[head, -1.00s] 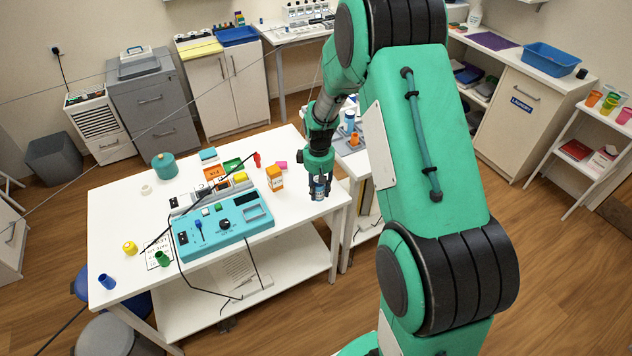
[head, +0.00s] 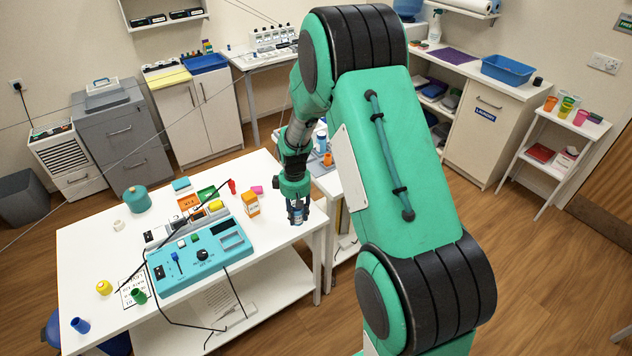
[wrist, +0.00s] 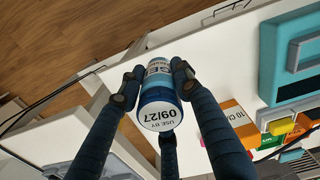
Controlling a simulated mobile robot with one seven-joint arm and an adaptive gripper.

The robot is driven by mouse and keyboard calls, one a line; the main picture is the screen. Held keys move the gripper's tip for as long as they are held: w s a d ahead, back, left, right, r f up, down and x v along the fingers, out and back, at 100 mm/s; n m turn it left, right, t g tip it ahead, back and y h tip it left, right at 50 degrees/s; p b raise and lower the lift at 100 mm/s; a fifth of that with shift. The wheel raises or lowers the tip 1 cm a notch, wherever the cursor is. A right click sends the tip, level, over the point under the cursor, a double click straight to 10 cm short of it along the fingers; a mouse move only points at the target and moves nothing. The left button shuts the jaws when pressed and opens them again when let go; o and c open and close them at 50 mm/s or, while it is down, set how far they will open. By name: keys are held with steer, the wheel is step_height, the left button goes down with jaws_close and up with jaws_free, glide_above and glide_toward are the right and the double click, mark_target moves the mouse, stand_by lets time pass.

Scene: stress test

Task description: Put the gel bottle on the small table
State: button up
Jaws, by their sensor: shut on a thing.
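The gel bottle (wrist: 157,90) is blue and white, with part of a "GEL" label and "USE BY 09/27" on the end facing the wrist camera. My gripper (wrist: 152,88) is shut on it, its dark fingers around the sides. In the head view my gripper (head: 297,210) points down with the bottle (head: 297,216) at the right end of the white worktable (head: 285,235). I cannot tell whether the bottle touches the tabletop. A small white stand (head: 566,122) with cups on top is at the far right; I cannot tell whether it is the small table.
A teal control box (head: 200,255) with black cables and an orange box (head: 251,204) are left of my gripper. Another white table with a blue bottle (head: 322,140) stands behind my arm. A counter with a blue basin (head: 508,69) is at the back right. Wooden floor lies between.

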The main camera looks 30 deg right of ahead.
steer(key=s+d+r+m+p, duration=0.1)
steer(key=d+r+m+p, duration=0.1)
steer(key=d+m+p, duration=0.3)
steer(key=s+d+r+m+p, duration=0.2)
steer(key=d+m+p, duration=0.4)
steer(key=d, duration=0.7)
steer(key=s+d+r+m+p, duration=0.2)
steer(key=d+r+m+p, duration=0.2)
steer(key=d, duration=0.5)
steer(key=shift+s+d+m+p, duration=0.15)
steer(key=shift+d+m+p, duration=0.2)
steer(key=shift+m+p, duration=0.5)
steer(key=shift+r, duration=0.1)
steer(key=w+d, duration=0.3)
steer(key=w, duration=0.1)
steer(key=w+d+f+p, duration=0.1)
steer(key=w+d, duration=0.2)
steer(key=w, duration=0.1)
steer(key=w+d, duration=0.3)
steer(key=w, duration=0.2)
steer(key=shift+d+f+p, duration=0.25)
steer(key=shift+d+p, duration=0.05)
steer(key=shift+p, duration=0.05)
steer(key=shift+s+f, duration=0.1)
steer(key=shift+f+p, duration=0.35)
steer(key=shift+f, duration=1.3)
steer(key=shift+f, duration=0.1)
